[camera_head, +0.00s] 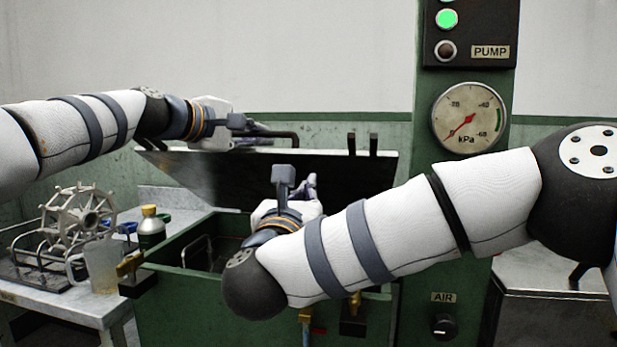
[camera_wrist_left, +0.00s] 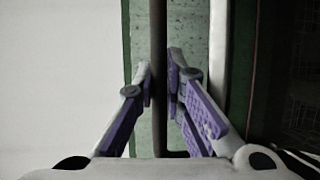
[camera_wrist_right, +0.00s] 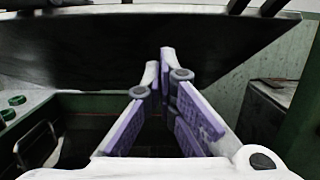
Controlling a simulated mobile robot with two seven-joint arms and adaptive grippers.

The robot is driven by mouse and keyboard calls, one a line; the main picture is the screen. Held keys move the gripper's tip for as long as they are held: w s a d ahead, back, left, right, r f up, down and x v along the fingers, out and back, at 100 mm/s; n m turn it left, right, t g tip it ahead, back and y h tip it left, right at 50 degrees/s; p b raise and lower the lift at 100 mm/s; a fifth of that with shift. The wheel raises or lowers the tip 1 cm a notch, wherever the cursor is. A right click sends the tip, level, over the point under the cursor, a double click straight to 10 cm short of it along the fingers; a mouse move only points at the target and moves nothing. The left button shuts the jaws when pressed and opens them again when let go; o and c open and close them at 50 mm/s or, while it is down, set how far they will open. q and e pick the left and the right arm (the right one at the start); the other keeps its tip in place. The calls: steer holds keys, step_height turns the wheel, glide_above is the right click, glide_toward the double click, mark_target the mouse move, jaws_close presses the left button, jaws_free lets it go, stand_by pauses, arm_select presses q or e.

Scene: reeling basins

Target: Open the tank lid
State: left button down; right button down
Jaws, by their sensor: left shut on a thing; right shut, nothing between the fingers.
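The tank lid (camera_head: 345,178) is a dark metal panel, raised and tilted up at the back of the green tank (camera_head: 180,315), whose opening shows below it. My left gripper (camera_head: 245,128) is at the lid's upper edge, shut on the dark bar handle (camera_head: 282,134). The left wrist view shows the handle (camera_wrist_left: 158,35) between the fingers (camera_wrist_left: 160,78). My right gripper (camera_head: 311,183) is shut and empty, over the tank opening in front of the lid. The lid's face (camera_wrist_right: 85,50) fills the upper right wrist view, beyond the fingers (camera_wrist_right: 159,72). My right forearm hides part of the tank's front.
A side table at left carries a spoked reel (camera_head: 78,218), a clear jug (camera_head: 102,264) and a dark bottle (camera_head: 151,228). A green column with a pressure gauge (camera_head: 467,117) stands at right.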

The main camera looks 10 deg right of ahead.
arm_select(q)
steer(key=shift+r, duration=0.25)
arm_select(e)
steer(key=shift+w+d+r, duration=0.1)
steer(key=shift+w+r, duration=0.25)
steer(key=shift+r, duration=0.25)
steer(key=shift+w+d+r, duration=0.1)
steer(key=shift+w+r, duration=0.25)
steer(key=shift+r, duration=0.25)
